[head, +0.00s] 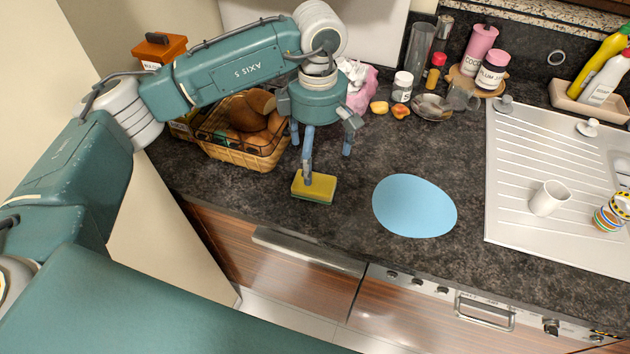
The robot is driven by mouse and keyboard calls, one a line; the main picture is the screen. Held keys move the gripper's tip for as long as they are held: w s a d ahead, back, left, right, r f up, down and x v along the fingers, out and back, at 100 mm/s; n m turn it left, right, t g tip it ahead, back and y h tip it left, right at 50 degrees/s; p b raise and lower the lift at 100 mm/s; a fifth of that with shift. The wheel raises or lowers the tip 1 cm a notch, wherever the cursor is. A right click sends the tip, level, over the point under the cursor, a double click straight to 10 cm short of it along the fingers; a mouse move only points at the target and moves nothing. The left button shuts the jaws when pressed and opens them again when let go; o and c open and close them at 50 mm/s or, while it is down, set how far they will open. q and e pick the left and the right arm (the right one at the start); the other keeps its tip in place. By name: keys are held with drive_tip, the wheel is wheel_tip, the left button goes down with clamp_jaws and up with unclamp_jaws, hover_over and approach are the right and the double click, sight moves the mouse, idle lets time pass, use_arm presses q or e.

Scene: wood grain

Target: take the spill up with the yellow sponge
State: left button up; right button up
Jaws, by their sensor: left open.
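The yellow sponge (322,188) lies on the dark worktop, left of the spill, with a darker green layer along its lower side. The spill (414,206) is a flat light-blue oval near the worktop's front edge. My left gripper (322,160) points down over the sponge with its fingers spread apart. One finger overlaps the sponge in the picture; I cannot tell whether it touches. The sponge is apart from the spill. My right gripper does not show.
A wicker basket (244,153) with bread stands left of the gripper. A metal drainer (515,180) with a white cup (548,198) lies to the right. The worktop around the spill is clear.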

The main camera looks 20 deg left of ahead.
sight(316, 178)
use_arm(q)
wheel_tip(316, 178, down, 3)
drive_tip(key=shift+r+p, duration=0.1)
drive_tip(key=shift+p, duration=0.25)
drive_tip(key=shift+f+p, duration=0.3)
drive_tip(key=shift+f, duration=0.05)
drive_tip(key=f+p, duration=0.2)
drive_tip(key=f, duration=0.1)
drive_tip(key=shift+s+f, duration=0.2)
drive_tip(key=shift+f, duration=0.1)
drive_tip(key=shift+a+f, duration=0.1)
drive_tip(key=shift+f, duration=0.4)
drive_tip(key=shift+w, duration=0.1)
drive_tip(key=c, duration=1)
